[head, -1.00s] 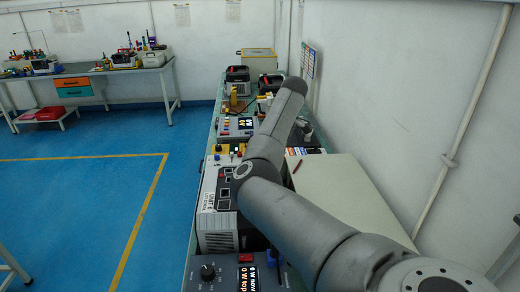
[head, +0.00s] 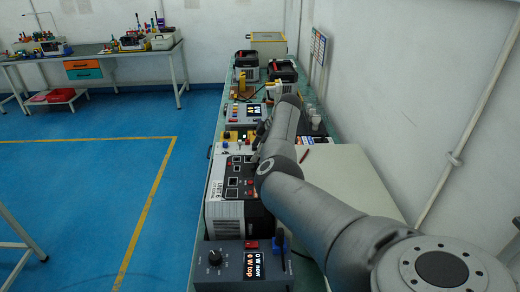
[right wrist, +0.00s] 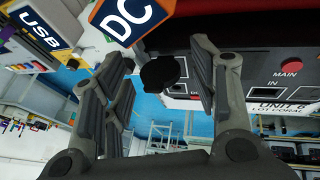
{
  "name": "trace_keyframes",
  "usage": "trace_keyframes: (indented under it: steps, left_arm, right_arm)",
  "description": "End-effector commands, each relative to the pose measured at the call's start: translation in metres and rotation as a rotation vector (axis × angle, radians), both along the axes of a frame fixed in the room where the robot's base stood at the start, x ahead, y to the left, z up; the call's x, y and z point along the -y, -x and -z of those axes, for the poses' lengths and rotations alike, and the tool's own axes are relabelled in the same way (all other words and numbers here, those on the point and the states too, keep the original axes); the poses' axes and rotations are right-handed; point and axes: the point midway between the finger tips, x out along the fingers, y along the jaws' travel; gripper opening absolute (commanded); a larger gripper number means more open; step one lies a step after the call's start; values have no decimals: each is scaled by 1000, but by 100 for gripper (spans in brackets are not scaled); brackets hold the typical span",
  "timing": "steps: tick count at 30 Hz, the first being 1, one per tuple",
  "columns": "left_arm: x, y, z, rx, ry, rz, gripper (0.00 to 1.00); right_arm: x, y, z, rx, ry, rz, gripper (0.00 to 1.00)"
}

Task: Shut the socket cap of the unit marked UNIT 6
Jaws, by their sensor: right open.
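In the right wrist view, a round black cap (right wrist: 160,73) stands out beside the panel's edge, seemingly open. My right gripper (right wrist: 165,65) is open, its fingers either side of the cap in the picture; I cannot tell whether they touch it. My left gripper is out of view.
Blue DC (right wrist: 128,18) and USB (right wrist: 40,38) signs appear close to the right gripper. A pale box top (head: 345,180) lies to the right.

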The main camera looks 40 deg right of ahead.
Motion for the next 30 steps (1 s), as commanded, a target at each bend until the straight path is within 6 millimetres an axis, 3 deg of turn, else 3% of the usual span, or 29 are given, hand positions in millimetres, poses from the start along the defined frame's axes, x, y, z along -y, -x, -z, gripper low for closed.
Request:
trace_keyframes:
  steps: [10, 21, 30]
  left_arm:
    - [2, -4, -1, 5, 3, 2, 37]
    - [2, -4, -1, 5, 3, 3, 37]
    - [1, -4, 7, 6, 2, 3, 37]
  right_arm:
    - [0, -1, 3, -1, 1, 0, 54]
    - [0, -1, 2, -1, 1, -1, 8]
    - [-3, -3, 3, -29, 34, -4, 8]
